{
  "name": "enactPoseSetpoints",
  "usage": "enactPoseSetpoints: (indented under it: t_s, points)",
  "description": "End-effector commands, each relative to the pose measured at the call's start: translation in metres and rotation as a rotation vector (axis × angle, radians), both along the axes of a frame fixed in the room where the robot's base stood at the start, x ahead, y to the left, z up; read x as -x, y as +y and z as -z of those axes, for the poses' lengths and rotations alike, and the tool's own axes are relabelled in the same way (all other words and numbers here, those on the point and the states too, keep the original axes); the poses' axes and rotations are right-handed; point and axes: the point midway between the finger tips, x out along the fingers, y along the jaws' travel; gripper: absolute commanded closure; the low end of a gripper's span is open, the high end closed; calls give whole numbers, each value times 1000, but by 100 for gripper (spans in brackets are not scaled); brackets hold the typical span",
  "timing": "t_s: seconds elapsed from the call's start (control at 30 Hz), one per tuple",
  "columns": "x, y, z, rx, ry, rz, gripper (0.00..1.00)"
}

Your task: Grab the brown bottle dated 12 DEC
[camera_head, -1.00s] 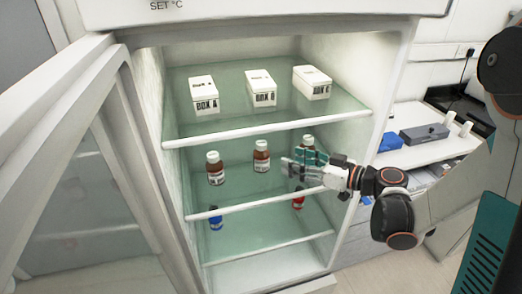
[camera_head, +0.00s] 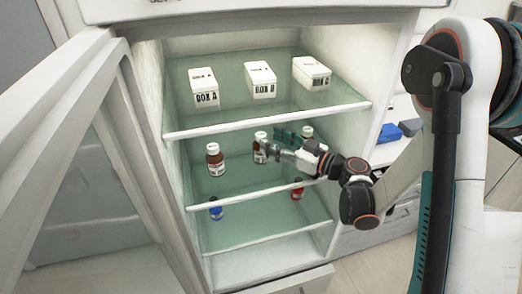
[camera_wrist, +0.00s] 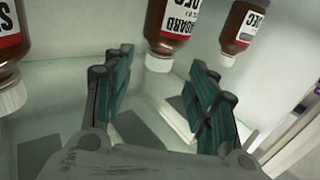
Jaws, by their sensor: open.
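Three brown bottles with white caps stand in a row on the fridge's middle shelf: a left bottle (camera_head: 214,160), a middle bottle (camera_head: 260,156) and a right bottle (camera_head: 307,132). My gripper (camera_head: 272,143) is open at the middle bottle and partly covers it. In the wrist view the bottles appear upside down. One bottle (camera_wrist: 172,30) shows beyond and between the open fingers (camera_wrist: 163,95), with nothing held. Another bottle (camera_wrist: 240,28) is at the upper right and a third (camera_wrist: 10,50) is cut off at the left edge. "DEC" shows on two labels; the day numbers are not readable.
White boxes (camera_head: 261,80) stand on the upper shelf (camera_head: 230,126), above my gripper. The open fridge door (camera_head: 75,150) is at the left, and the fridge's right wall is close to my arm.

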Motion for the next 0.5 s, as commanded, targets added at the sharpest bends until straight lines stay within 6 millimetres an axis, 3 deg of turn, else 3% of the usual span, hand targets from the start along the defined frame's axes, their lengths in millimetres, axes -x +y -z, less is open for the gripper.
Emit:
enactPoseSetpoints:
  t_s: [0.5]
  points:
    - [-31, 42, -2, 0, 0, 0, 48]
